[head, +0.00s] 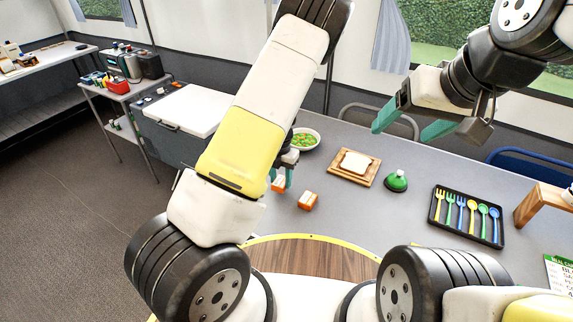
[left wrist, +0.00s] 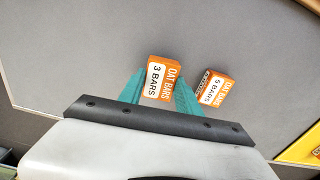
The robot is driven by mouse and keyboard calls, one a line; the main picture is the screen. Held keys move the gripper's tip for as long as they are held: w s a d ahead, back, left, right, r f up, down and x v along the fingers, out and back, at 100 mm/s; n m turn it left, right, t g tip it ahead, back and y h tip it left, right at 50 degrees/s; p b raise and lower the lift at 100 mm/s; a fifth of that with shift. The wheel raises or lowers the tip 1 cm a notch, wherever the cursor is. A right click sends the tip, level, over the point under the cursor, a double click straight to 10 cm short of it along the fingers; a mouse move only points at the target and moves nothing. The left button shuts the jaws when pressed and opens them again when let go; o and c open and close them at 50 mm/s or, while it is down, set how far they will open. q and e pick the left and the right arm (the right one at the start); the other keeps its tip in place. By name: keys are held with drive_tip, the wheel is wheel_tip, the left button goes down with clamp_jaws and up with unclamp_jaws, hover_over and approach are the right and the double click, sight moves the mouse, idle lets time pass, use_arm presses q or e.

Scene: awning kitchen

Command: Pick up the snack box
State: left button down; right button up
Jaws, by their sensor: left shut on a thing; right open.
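Two small orange and white snack boxes are near my left gripper. One box, labelled "OAT BARS 3 BARS" (left wrist: 158,80), is between the teal fingers of my left gripper (left wrist: 160,92), which are shut on it. In the head view this box (head: 278,184) shows below the forearm, partly hidden by the left gripper (head: 284,178). The other box, labelled "OAT BARS 5 BARS" (left wrist: 216,88), lies on the table just right of the gripper; it also shows in the head view (head: 308,201). My right gripper (head: 423,126) is open and empty above the table's back edge.
On the grey table (head: 335,222) are a bowl of food (head: 305,139), a board (head: 342,176) with bread (head: 356,163), a green-topped item (head: 396,181) and a black tray (head: 466,236) of colored utensils. A wooden stand (head: 540,204) is at right. A white-lidded cooler (head: 187,111) stands left.

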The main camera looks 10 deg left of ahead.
use_arm(q)
drive_tip(key=s+d, duration=0.3)
drive_tip(key=s, duration=0.1)
drive_tip(key=s+d+r, duration=0.1)
drive_tip(key=s+d, duration=0.2)
drive_tip(key=s, duration=0.1)
drive_tip(key=s+d+r, duration=0.1)
drive_tip(key=s+d, duration=0.3)
drive_tip(key=shift+s+r, duration=0.15)
drive_tip(key=shift+s, duration=0.25)
